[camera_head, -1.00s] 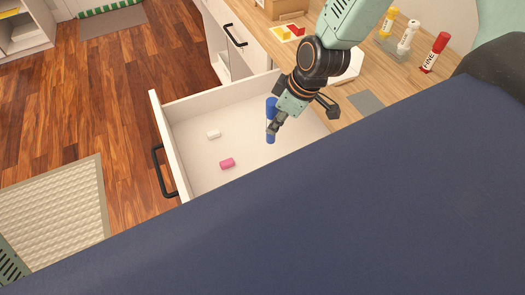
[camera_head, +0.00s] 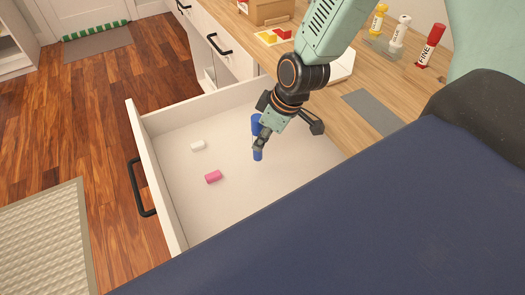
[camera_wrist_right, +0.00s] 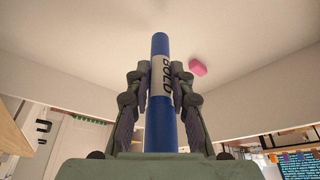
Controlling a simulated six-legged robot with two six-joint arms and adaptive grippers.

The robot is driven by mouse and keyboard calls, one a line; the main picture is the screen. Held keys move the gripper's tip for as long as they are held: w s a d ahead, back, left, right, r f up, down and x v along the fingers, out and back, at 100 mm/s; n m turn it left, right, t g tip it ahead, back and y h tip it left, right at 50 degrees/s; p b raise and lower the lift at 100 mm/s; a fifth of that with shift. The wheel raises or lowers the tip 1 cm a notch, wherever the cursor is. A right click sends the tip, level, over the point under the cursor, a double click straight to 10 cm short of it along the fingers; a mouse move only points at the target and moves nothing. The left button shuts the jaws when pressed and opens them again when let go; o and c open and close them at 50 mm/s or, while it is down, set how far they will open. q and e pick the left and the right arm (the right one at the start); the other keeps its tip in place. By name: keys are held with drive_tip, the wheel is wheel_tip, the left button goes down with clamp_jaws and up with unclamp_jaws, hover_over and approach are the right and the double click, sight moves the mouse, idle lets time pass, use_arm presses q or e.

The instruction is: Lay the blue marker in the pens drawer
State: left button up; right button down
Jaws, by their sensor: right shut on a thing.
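The blue marker (camera_head: 257,155) is in my right gripper (camera_head: 260,141), over the inside of the open white drawer (camera_head: 185,218). In the right wrist view the marker (camera_wrist_right: 161,75), with the word BOLD on its label, stands between both fingers (camera_wrist_right: 160,88), which are shut on it. In the head view the marker looks roughly upright; I cannot tell whether its lower end touches the drawer floor. My left gripper is not in view.
The wooden desktop (camera_head: 360,70) runs along the right, with a grey mat (camera_head: 372,111). A red marker (camera_head: 430,46), a white one (camera_head: 399,30) and a yellow one (camera_head: 377,18) stand at its back. The drawer's left floor is mostly free.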

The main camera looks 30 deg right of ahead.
wheel_tip(320, 180, down, 3)
drive_tip(key=b, duration=0.3)
drive_tip(key=shift+s+a, duration=0.1)
drive_tip(key=shift+s, duration=0.05)
drive_tip(key=shift+f, duration=0.3)
drive_tip(key=shift+r, duration=0.1)
drive_tip(key=shift+b, duration=0.35)
drive_tip(key=c, duration=1.2)
unclamp_jaws()
drive_tip(key=shift+f, duration=0.2)
drive_tip(key=shift+r, duration=0.1)
